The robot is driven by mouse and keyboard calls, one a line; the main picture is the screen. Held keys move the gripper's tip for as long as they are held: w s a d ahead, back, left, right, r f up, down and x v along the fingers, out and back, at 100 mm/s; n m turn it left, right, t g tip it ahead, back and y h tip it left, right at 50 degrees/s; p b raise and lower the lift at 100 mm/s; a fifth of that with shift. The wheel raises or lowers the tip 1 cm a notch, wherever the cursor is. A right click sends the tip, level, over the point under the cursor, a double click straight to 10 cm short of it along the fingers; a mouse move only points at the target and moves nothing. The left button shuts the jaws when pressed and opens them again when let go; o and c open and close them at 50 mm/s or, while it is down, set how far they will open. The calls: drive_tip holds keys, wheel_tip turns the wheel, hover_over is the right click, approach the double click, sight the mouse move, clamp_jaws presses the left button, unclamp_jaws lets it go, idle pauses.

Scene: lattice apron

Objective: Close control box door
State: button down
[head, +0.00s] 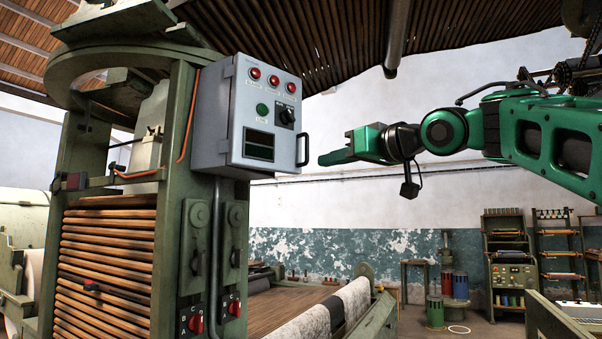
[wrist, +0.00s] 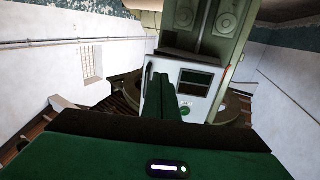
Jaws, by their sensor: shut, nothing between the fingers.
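The grey control box (head: 212,120) is mounted on the green machine post, left of centre in the head view. Its door (head: 270,95) carries red lamps, a green button, a black knob, a dark display window and a black handle (head: 303,150) at the right edge. The door lies near the box front; I cannot tell whether a small gap remains. My gripper (head: 322,159) is shut and empty, just right of the handle, apparently apart from it. In the wrist view, my gripper (wrist: 164,78) overlaps the door front (wrist: 197,82), with the handle (wrist: 149,73) beside it.
The green machine frame (head: 165,200) with stacked wooden slats (head: 105,255) stands under and left of the box. A fabric roll (head: 310,320) lies below. Shelving (head: 510,260) and coloured drums (head: 460,285) stand at the far right. The air around my gripper is clear.

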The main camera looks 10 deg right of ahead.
sight(291, 168)
drive_tip(key=x, duration=1)
drive_tip(key=shift+w+a, duration=0.15)
drive_tip(key=shift+w, duration=0.1)
